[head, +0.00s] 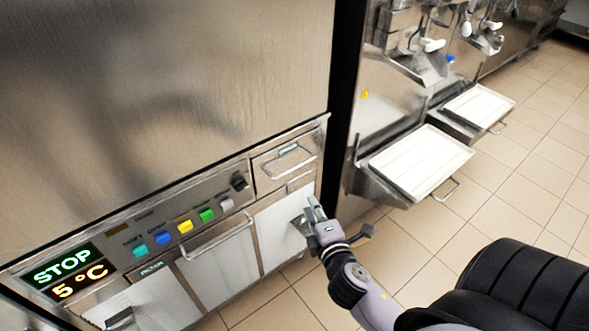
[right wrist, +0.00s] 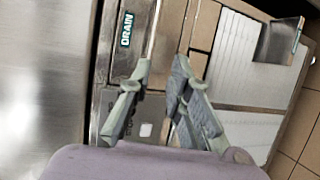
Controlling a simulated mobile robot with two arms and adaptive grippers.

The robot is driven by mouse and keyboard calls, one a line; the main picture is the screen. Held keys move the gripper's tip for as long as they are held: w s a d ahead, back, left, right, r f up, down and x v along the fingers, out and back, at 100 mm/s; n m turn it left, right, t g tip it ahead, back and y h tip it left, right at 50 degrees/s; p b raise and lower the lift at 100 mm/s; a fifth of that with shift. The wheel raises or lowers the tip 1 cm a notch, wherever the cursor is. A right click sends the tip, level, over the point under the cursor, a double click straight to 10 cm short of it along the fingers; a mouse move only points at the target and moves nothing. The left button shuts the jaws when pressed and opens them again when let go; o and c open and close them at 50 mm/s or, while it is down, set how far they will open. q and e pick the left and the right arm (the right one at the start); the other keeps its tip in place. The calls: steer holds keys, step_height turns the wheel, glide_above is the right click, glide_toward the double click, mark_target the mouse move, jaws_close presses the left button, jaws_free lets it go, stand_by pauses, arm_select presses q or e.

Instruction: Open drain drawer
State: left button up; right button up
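The drain drawer (head: 270,177) is a small steel front at the upper right of the freezer's control panel, with a bar handle (head: 292,165). It looks shut. In the right wrist view its green DRAIN label (right wrist: 126,29) and handle (right wrist: 153,30) show at the top. My right gripper (head: 312,203) is just below and to the right of the drawer in the head view. In the right wrist view the right gripper (right wrist: 162,66) has its fingers apart with nothing held; the handle's near end lies close to the left fingertip. My left gripper is not in view.
Left of the drawer are a knob (head: 239,182), coloured buttons (head: 185,226) and a STOP display (head: 63,265). Below are white-fronted doors (head: 222,266) with handles. Neighbouring machines hold white trays (head: 421,161) jutting out at right. Tiled floor (head: 510,205) is open there.

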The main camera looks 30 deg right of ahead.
glide_toward(295, 167)
steer(key=x, duration=1)
steer(key=shift+w+d+f, duration=0.1)
steer(key=shift+f, duration=0.25)
jaws_close()
